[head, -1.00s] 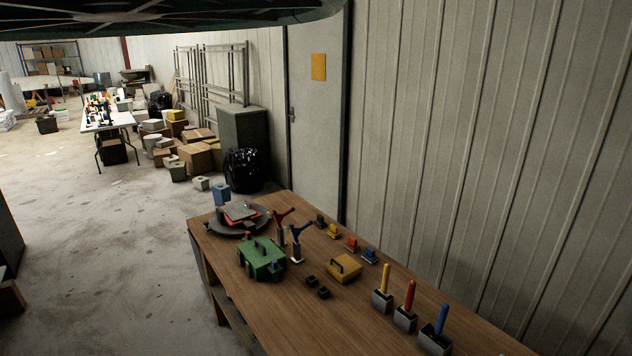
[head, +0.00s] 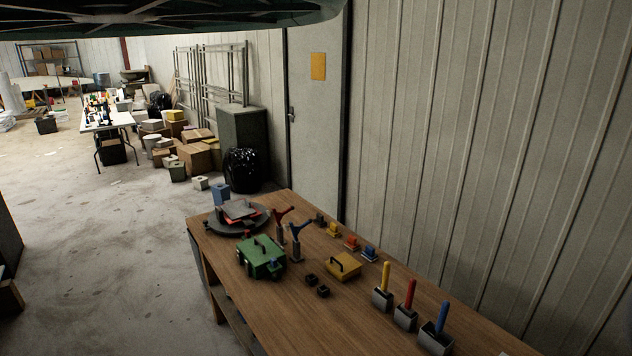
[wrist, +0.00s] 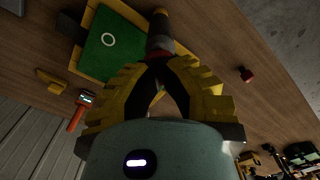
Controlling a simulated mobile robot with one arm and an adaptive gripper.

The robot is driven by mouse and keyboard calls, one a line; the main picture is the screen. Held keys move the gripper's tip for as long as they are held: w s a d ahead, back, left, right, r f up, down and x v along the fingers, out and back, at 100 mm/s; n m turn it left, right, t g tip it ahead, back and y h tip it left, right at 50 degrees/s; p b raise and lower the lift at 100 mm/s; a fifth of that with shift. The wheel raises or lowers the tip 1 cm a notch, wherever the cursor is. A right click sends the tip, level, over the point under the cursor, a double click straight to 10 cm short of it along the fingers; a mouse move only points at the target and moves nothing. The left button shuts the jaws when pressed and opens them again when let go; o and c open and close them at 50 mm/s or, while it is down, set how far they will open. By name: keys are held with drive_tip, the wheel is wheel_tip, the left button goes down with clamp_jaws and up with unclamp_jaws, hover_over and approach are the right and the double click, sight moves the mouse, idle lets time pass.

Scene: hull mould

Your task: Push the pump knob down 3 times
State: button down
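My gripper (wrist: 166,66) shows only in the wrist view. Its yellow fingers with black tips lean together over the wooden bench, and the tips look closed, with nothing seen between them. Just beyond the tips is a dark grey cylinder (wrist: 160,36) with a red band at its near end and an orange-yellow far end. It may be the pump, but I cannot tell for sure, nor whether the tips touch it. A small dark red block or knob (wrist: 246,74) stands alone on the bench to the right. No pump is clearly recognisable in the head view.
In the wrist view a green board with a yellow frame (wrist: 83,63) lies at upper left, near a red-handled tool (wrist: 77,117). In the head view the wooden bench (head: 345,317) holds a green box (head: 262,257), a yellow box (head: 343,267) and several coloured handles. A wall (head: 480,120) borders it.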

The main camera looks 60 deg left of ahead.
drive_tip(key=shift+f, duration=0.55)
drive_tip(key=shift+f+b, duration=0.1)
drive_tip(key=shift+b, duration=0.25)
drive_tip(key=shift+f+b, duration=0.4)
drive_tip(key=shift+f, duration=0.1)
drive_tip(key=shift+r+p, duration=1.6)
drive_tip(key=shift+r, duration=0.65)
drive_tip(key=shift+f, duration=0.1)
drive_tip(key=shift+f+b, duration=0.65)
drive_tip(key=shift+f, duration=0.05)
drive_tip(key=shift+f, duration=0.1)
